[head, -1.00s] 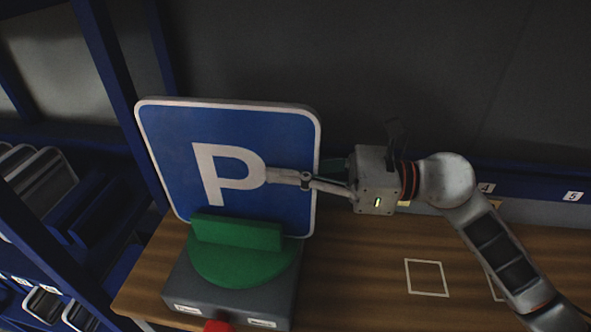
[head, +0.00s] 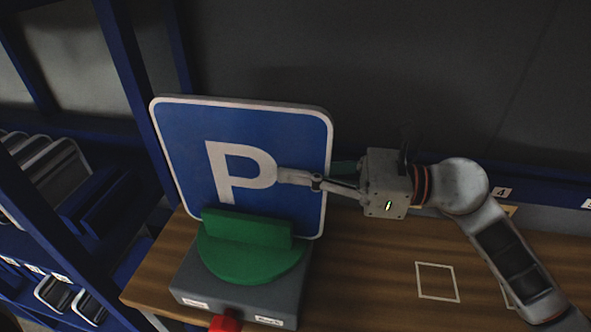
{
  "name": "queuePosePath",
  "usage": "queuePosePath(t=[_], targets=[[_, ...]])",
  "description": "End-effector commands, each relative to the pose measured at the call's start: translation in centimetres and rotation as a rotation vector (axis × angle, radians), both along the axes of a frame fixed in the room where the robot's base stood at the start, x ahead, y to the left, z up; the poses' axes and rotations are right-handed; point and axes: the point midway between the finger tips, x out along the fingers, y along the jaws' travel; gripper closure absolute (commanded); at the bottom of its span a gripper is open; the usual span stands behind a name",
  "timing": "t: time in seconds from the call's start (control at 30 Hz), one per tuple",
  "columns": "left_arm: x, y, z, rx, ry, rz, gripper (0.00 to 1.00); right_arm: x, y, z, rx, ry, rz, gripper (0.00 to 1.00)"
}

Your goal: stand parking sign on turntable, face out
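The parking sign (head: 190,140) is a blue square plate with a white P and white border, upright with its P side toward the head camera. Its lower edge is behind the raised green block of the turntable (head: 250,265), a green disc on a grey base. I cannot tell whether the sign is seated there. My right gripper (head: 285,176) comes from the right, one finger across the sign's front at the P and the other side behind the plate. It appears shut on the sign. My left gripper is not in view.
A red button (head: 225,322) is at the base's front, between two white labels. The wooden table (head: 375,260) has a white square outline (head: 437,282) and free room to the right. A blue rack (head: 100,90) with bins stands left. A dark wall is behind.

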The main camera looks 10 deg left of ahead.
Motion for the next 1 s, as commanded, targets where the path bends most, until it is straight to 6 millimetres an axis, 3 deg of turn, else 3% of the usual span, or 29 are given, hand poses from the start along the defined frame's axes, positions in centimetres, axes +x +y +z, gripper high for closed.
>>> queuePosePath(t=[0.23, 0.33, 0.73, 0.87, 1.0], targets=[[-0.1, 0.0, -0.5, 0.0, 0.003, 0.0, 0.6, 0.0, 0.0, -0.3, 0.003, -0.002, 0.0, 1.0], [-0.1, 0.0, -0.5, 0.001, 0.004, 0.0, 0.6, 0.0, 0.0, -0.2, 0.003, -0.003, 0.0, 0.76], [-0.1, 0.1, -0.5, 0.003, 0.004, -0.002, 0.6, 0.1, -0.4, -0.5, -0.003, 0.001, -0.001, 0.76], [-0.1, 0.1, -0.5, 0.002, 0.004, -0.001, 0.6, 0.2, -1.9, -0.6, -0.003, 0.002, -0.003, 0.76], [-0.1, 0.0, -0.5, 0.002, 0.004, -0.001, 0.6, 0.3, -4.7, -0.6, -0.004, 0.002, -0.004, 0.76]])
